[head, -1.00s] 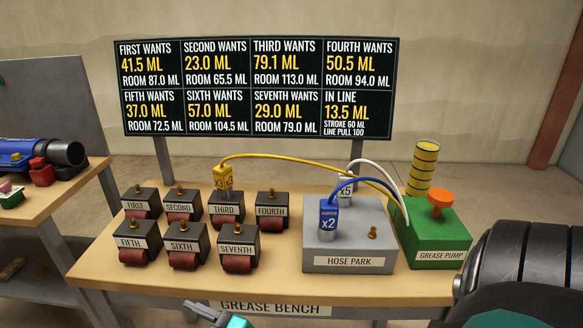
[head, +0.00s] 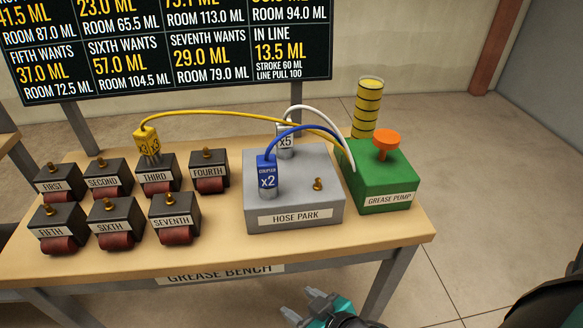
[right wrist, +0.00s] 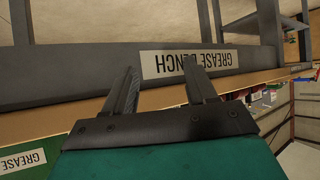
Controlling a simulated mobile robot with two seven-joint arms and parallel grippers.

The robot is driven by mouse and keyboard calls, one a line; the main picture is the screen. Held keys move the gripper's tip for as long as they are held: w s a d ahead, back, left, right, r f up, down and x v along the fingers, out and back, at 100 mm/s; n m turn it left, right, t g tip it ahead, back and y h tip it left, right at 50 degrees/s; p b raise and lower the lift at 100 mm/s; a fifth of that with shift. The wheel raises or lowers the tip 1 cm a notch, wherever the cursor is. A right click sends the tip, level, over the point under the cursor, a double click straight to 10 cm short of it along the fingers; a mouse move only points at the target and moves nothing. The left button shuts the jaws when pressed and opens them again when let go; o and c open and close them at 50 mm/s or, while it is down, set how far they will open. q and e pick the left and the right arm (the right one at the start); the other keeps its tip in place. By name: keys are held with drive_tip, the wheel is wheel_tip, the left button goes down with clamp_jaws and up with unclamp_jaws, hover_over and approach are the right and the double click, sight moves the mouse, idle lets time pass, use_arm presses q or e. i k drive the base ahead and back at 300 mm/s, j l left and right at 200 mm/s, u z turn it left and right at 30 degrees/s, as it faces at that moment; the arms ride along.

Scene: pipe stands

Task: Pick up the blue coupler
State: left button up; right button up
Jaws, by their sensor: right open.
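The blue coupler (head: 267,175), marked x2, stands upright on the grey hose park block (head: 318,215) with a blue hose arching from its top to the grease pump (head: 385,180). My right gripper (head: 308,300) is low in front of the bench's front edge, below and apart from the coupler. In the right wrist view its two fingers (right wrist: 160,88) are apart with nothing between them. The coupler is not seen in that view. My left gripper is in neither view.
A white x5 coupler (head: 286,142) stands behind the blue one on the block. A yellow x3 coupler (head: 148,143) sits on the third bearing block. Several labelled blocks fill the bench's left side. A bare fitting (head: 318,185) is right of the blue coupler. The bench front (head: 300,250) is clear.

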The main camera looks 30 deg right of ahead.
sight(268, 183)
drive_tip(key=i+l+z, duration=0.1)
drive_tip(key=z, duration=0.6)
drive_tip(key=l+u, duration=0.1)
drive_tip(key=u, duration=0.15)
drive_tip(key=k+j, duration=0.05)
